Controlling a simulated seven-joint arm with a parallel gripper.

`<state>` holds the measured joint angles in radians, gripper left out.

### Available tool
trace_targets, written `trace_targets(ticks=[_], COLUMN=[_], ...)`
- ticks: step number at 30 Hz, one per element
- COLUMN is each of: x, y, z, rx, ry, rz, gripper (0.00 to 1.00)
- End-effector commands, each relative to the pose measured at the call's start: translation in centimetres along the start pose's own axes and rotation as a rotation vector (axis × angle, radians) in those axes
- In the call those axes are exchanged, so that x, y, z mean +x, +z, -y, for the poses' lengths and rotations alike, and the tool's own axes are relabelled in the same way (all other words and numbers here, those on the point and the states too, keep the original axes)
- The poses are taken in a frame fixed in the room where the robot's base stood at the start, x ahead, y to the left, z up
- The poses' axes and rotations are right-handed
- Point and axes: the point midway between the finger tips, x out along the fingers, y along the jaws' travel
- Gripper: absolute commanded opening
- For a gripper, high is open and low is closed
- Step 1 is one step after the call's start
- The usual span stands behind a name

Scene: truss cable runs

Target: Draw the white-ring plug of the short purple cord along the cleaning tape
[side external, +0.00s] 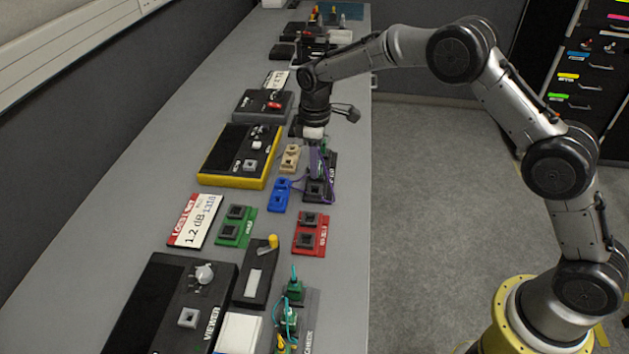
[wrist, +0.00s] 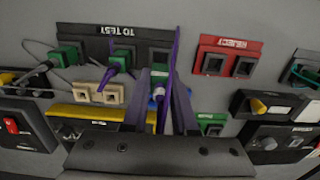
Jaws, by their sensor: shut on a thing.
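My gripper (wrist: 160,112) is shut on a plug of the purple cord (wrist: 168,70). The cord rises from between the dark fingers. A pale band shows on the plug, but the ring is small and partly hidden. A green plug (wrist: 120,60) with purple cord at it sits in the "TO TEST" rack (wrist: 98,33). In the side view, my gripper (side external: 316,150) is above that rack (side external: 318,192), with the purple cord (side external: 326,188) looping beside it. The likely cleaning tape is a dark box (side external: 250,292) with a yellow knob and white strip; it also shows in the wrist view (wrist: 284,104).
A blue block (side external: 279,195) and a beige block (side external: 290,158) stand beside the rack. Green (side external: 237,226) and red (side external: 311,234) socket racks lie between the gripper and the tape box. The viewer (side external: 172,308) is at the near end. A grey-corded green plug (wrist: 68,55) occupies the rack.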

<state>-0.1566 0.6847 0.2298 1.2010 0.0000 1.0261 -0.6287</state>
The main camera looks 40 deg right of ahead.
Motion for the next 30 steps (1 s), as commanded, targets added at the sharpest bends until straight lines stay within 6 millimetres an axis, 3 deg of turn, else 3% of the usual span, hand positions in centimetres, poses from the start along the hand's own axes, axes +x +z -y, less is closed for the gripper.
trace_targets(ticks=[4, 13, 23, 30], x=[-1.4, -7.1, -6.8, -6.9], y=[-0.1, -0.1, -3.6, -6.9], z=[-0.1, -0.1, 6.6, 15.5], rx=[0.000, 0.000, -0.108, -0.242], ry=[0.002, 0.003, 0.000, 0.000], rz=[-0.003, -0.004, 0.000, -0.001], gripper=[0.00, 0.00, 0.00, 0.00])
